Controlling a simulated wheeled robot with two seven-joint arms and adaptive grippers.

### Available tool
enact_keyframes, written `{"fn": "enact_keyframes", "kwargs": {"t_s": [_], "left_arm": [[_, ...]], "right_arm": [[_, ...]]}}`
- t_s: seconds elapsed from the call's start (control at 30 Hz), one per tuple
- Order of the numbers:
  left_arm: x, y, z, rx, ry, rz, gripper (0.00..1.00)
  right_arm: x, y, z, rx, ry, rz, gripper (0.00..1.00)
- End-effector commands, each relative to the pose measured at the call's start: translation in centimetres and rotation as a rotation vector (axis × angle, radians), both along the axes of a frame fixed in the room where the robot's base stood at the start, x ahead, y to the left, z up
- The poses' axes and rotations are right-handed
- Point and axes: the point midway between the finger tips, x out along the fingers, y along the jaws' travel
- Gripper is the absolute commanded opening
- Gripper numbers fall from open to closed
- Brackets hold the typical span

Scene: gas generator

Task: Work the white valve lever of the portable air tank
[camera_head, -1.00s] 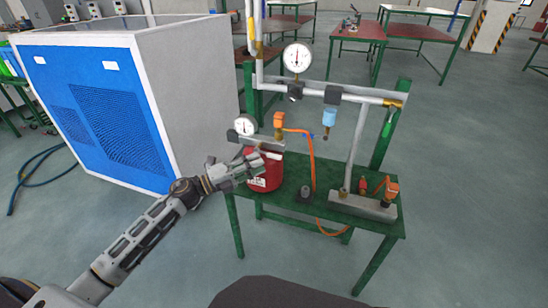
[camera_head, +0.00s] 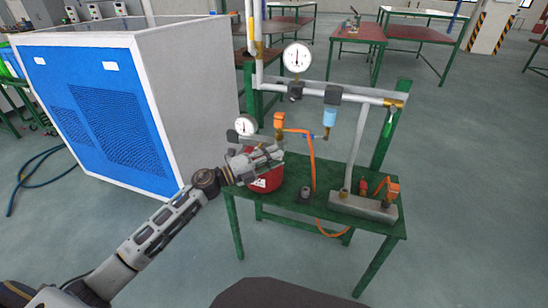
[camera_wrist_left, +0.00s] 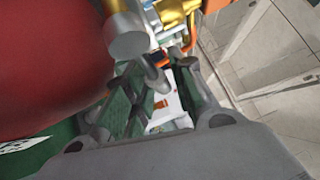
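The red portable air tank (camera_head: 266,183) stands on the left end of the green table, its top partly hidden by my left gripper (camera_head: 272,155). In the left wrist view the red tank (camera_wrist_left: 50,65) fills the upper left, beside my gripper (camera_wrist_left: 160,78). The fingers look spread, with a gap between them. A pale rod, perhaps the white valve lever (camera_wrist_left: 154,74), reaches down from a grey round fitting (camera_wrist_left: 127,36) between the fingertips. I cannot tell whether a finger touches it. My right gripper is in neither view.
A small gauge (camera_head: 245,125) and an orange fitting (camera_head: 279,120) rise just behind the tank. An orange hose (camera_head: 312,165) hangs to the right. Pipework with a large gauge (camera_head: 297,58) stands over the green table (camera_head: 330,173). A blue-fronted cabinet (camera_head: 95,110) stands left.

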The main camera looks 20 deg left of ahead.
Motion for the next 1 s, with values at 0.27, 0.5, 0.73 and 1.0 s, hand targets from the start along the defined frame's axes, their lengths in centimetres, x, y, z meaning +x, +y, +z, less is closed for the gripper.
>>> {"fn": "enact_keyframes", "kwargs": {"t_s": [0.27,0.5,0.73,1.0], "left_arm": [[0.16,-0.20,-0.02,0.000,0.001,0.000,0.25],[0.15,-0.19,-0.01,0.000,0.001,0.000,0.09],[0.14,-0.17,-0.02,0.000,0.001,0.000,0.00],[0.15,-0.18,-0.01,-0.007,0.002,0.000,0.00]], "right_arm": [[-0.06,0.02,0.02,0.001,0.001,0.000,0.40],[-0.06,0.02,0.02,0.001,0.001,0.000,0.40],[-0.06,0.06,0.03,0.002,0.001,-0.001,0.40],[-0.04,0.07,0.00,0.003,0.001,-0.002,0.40]]}}
